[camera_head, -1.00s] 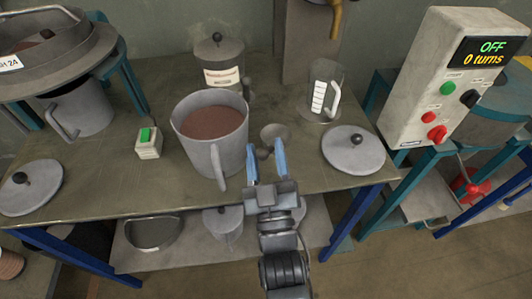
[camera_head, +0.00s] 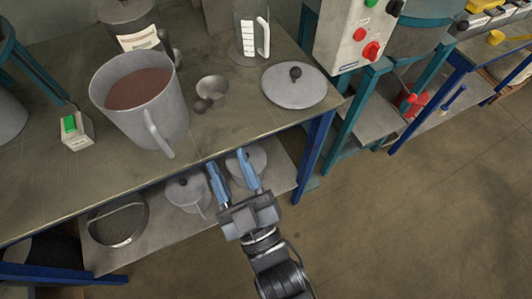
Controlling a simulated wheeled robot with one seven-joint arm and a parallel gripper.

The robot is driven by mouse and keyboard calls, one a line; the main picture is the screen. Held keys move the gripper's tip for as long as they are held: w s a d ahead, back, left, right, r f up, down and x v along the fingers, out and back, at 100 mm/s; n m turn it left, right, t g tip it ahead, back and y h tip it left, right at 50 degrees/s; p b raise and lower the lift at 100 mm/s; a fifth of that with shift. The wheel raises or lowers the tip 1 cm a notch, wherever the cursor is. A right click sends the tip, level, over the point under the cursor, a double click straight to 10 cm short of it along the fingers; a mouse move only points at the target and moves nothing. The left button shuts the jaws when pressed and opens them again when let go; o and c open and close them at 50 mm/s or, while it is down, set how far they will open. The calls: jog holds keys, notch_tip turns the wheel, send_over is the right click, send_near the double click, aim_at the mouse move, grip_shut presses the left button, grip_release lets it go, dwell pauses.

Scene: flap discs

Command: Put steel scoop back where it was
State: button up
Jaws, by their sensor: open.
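The steel scoop (camera_head: 212,89) appears to be the small grey metal cup on the worktable, just right of the large jug of brown material (camera_head: 143,100). A small dark rounded part sits at its near side; I cannot tell whether it is the scoop's handle end. My gripper (camera_head: 228,162) has two blue fingers spread apart with nothing between them. It is in front of the table's front edge in the picture, below and apart from the scoop. The lower shelf shows behind the fingers.
A grey lid with a black knob (camera_head: 294,84) lies right of the scoop. A clear measuring jug (camera_head: 251,35) stands behind.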

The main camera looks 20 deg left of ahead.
jog(key=s+d+f+m+t+h, duration=0.1)
jog(key=s+d+m+h, duration=0.15)
jog(key=d, duration=0.55)
jog(key=s+d+f+m+t+h, duration=0.15)
jog(key=d+h, duration=0.25)
jog(key=d, duration=0.5)
jog(key=s+d+m+h, duration=0.3)
jog(key=d, duration=0.5)
jog(key=s+d+r+m+g+h, duration=0.2)
jog(key=s+d+r+m+h, duration=0.4)
jog(key=s+d, duration=0.5)
jog(key=shift+s+d+r+m+h, duration=0.25)
jog(key=shift+s+r+m+h, duration=0.05)
jog(key=shift+s+r+h, duration=0.5)
